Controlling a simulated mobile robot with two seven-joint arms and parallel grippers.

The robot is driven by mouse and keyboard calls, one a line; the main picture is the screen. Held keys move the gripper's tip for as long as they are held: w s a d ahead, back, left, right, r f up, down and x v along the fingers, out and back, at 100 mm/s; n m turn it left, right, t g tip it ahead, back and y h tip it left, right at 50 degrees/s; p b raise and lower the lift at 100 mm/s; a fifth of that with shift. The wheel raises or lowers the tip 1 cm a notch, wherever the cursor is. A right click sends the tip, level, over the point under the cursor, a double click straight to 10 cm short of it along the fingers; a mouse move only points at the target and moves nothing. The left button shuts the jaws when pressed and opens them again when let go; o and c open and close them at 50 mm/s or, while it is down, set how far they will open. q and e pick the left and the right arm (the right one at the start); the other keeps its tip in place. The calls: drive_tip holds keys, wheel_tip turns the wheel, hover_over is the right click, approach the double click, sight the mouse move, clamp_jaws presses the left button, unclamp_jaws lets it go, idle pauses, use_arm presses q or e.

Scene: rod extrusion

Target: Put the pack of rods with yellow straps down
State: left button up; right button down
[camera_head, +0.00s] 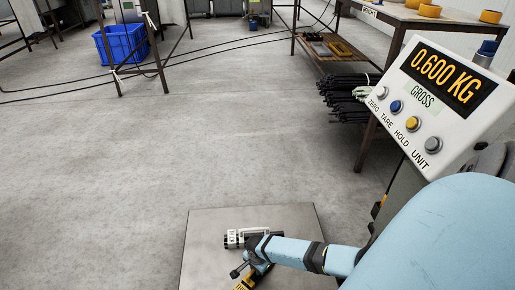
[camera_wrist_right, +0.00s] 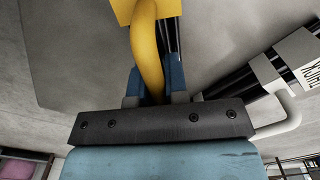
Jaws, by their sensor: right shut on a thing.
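The pack of rods with yellow straps (camera_head: 246,282) is over the scale's metal plate (camera_head: 205,245) at the bottom of the head view, mostly hidden by my gripper. In the wrist view its yellow strap (camera_wrist_right: 150,55) passes between the blue fingers, with dark rods behind. My right gripper (camera_head: 258,266) is shut on this pack; its fingers also show in the wrist view (camera_wrist_right: 155,85). I cannot tell whether the pack touches the plate. My left gripper is not in view.
A pack of dark rods with white straps (camera_head: 236,238) lies on the plate close beside my gripper. The scale display (camera_head: 440,78) reads 0.600 KG, GROSS. A table (camera_head: 405,15) with more black rods (camera_head: 347,97) under it stands behind right. A blue crate (camera_head: 121,43) stands far left. Open floor lies left.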

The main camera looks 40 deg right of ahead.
drive_tip(key=shift+f, duration=0.15)
drive_tip(key=c, duration=1.1)
unclamp_jaws()
wheel_tip(320, 180, up, 3)
drive_tip(key=shift+f+p, duration=0.15)
drive_tip(key=shift+p, duration=0.7)
wheel_tip(320, 180, up, 4)
drive_tip(key=shift+f+p, duration=0.15)
drive_tip(key=shift+p, duration=1)
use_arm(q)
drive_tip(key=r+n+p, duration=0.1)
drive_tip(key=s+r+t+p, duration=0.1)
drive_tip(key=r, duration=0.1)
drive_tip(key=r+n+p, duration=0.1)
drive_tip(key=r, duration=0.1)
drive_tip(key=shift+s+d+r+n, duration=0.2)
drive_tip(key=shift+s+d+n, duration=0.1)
use_arm(e)
wheel_tip(320, 180, up, 6)
